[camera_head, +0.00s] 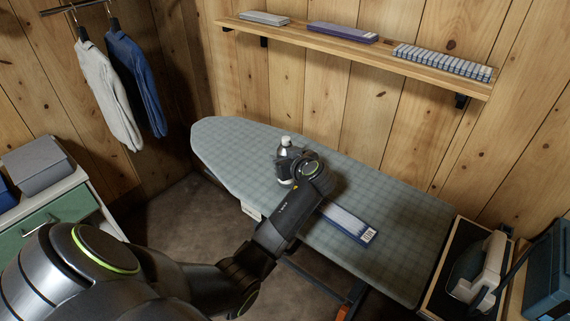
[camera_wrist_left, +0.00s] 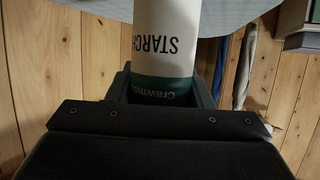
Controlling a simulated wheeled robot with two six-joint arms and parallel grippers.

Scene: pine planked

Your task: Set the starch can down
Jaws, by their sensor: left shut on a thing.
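The starch can (camera_head: 285,143) shows its pale top above the ironing board (camera_head: 232,145) in the head view. In the left wrist view the can (camera_wrist_left: 167,35) is white with a dark green band, and it reads "STARCH". My left gripper (camera_head: 287,165) is shut around the can. The can looks upright over the grey checked board. My right gripper is not in view.
An iron (camera_head: 480,268) stands in a tray at the right. Shirts (camera_head: 110,95) hang at the left. The board's left end is bare.

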